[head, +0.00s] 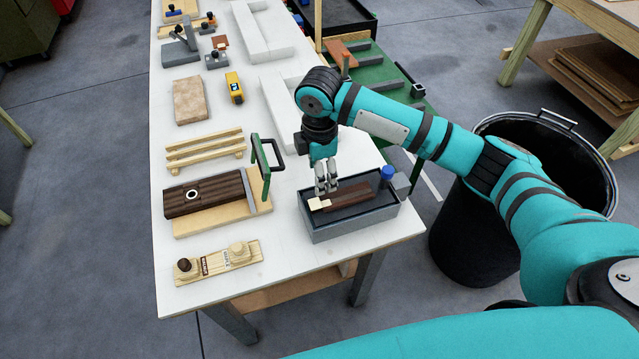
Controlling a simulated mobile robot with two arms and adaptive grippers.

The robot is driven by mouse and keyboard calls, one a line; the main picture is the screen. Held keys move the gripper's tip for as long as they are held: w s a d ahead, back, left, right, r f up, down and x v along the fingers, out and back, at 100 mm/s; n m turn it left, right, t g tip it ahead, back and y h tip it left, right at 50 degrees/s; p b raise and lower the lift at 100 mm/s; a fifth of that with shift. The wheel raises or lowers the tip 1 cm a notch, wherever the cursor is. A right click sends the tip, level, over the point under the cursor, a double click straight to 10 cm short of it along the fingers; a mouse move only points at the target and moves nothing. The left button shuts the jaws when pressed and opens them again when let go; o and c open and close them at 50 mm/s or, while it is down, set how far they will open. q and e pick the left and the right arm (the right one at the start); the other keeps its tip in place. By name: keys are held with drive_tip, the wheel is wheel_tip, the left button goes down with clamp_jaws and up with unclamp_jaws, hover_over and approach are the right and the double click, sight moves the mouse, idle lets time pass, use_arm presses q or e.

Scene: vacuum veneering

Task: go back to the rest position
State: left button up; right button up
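My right arm comes in from the right, and its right gripper (327,186) points down over the left part of a grey open box (352,229) at the near end of the white table. The fingers look close together, but I cannot tell whether they are open or shut. Just below the fingertips, a dark brown wooden piece (352,196) and a small pale block (319,203) show in the box. I cannot tell whether the fingers touch them. My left gripper is not in view.
The white table (217,130) holds a brown panel on a board (205,193), a green clamp frame (260,170), a pale board with knobs (218,261) and a yellow item (234,87). A black bin (478,245) stands right of the table. Grey floor (90,250) is clear at left.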

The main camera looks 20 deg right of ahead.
drive_tip(key=shift+r, duration=0.6)
